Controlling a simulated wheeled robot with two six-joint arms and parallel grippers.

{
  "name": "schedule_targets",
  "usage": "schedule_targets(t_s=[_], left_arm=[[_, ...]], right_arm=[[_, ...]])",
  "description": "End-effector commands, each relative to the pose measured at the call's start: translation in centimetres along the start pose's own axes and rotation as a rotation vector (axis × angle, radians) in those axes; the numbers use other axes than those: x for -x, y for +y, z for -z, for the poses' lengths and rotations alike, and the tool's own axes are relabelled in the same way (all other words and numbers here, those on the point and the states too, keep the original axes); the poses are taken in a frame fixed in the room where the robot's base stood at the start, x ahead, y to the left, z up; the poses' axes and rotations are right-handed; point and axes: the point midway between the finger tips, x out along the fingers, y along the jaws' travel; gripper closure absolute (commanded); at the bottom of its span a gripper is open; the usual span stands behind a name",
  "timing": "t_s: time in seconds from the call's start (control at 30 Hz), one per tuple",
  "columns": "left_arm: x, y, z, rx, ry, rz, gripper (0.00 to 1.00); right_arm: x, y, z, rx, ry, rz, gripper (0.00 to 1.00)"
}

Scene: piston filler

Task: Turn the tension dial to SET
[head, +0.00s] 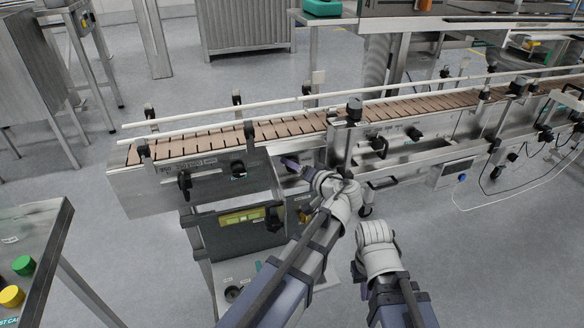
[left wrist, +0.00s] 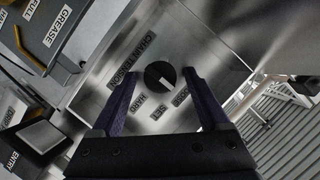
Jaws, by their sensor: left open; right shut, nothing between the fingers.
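The tension dial (left wrist: 160,76) is a round black knob with a white pointer line, on a metal panel in the left wrist view. Labels around it read CHAIN TENSION, HARD (left wrist: 141,103), SET (left wrist: 160,111) and LOOSE (left wrist: 180,97). The pointer slants to the lower right, towards LOOSE. My left gripper (left wrist: 162,73) is open, with one purple finger on each side of the dial; contact cannot be told. In the head view my left gripper (head: 290,163) is at the conveyor's side panel and the dial is hard to make out. My right gripper (head: 361,277) is shut and empty, mostly hidden below its wrist.
The conveyor (head: 290,127) with brown slats and white guide rails runs across the head view. Other black knobs (head: 184,181) sit on its side. A grease box (left wrist: 55,30) is beside the panel. A table (head: 45,235) with green and yellow caps stands at the left.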

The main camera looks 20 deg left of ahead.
Motion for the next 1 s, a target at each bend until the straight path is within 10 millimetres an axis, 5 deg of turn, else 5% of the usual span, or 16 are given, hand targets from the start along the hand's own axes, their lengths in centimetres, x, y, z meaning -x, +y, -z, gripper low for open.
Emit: schedule_targets(t_s=[0.73,1.0], left_arm=[[-0.01,-0.02,-0.02,0.0,-0.001,0.0,0.99],[-0.03,0.07,-0.05,-0.015,0.0,0.006,1.0]], right_arm=[[0.01,0.0,0.0,0.0,0.0,0.0,1.0],[-0.18,-0.01,0.01,0.0,0.0,0.0,1.0]])
